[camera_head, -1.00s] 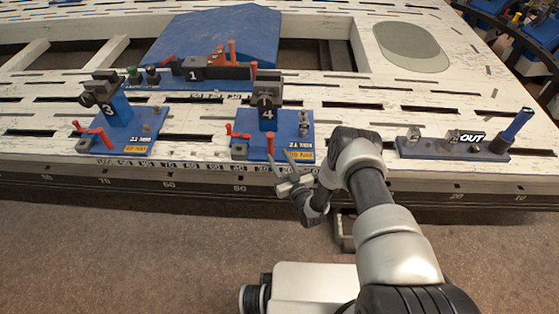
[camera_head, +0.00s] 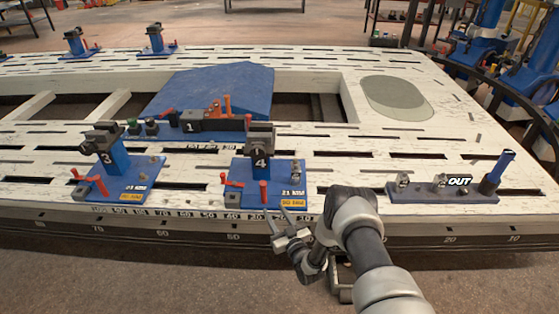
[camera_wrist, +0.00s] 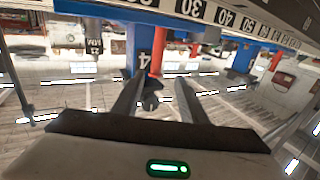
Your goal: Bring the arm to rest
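My arm reaches up from the lower right of the head view. My gripper (camera_head: 278,217) is at the front edge of the white bench (camera_head: 325,171), just before fixture 4 (camera_head: 265,180). Its two fingers are apart, with nothing held between them. In the wrist view the open fingers (camera_wrist: 155,92) point toward a blue post marked 4 and a red handle (camera_wrist: 156,55). I cannot tell whether the fingers touch the fixture.
Fixture 3 (camera_head: 110,172) stands to the left, fixture 1 (camera_head: 205,123) behind. The OUT block (camera_head: 442,191) is to the right. Blue machines (camera_head: 485,40) stand beyond the bench at the far right. Bare floor (camera_head: 150,285) lies in front of the bench.

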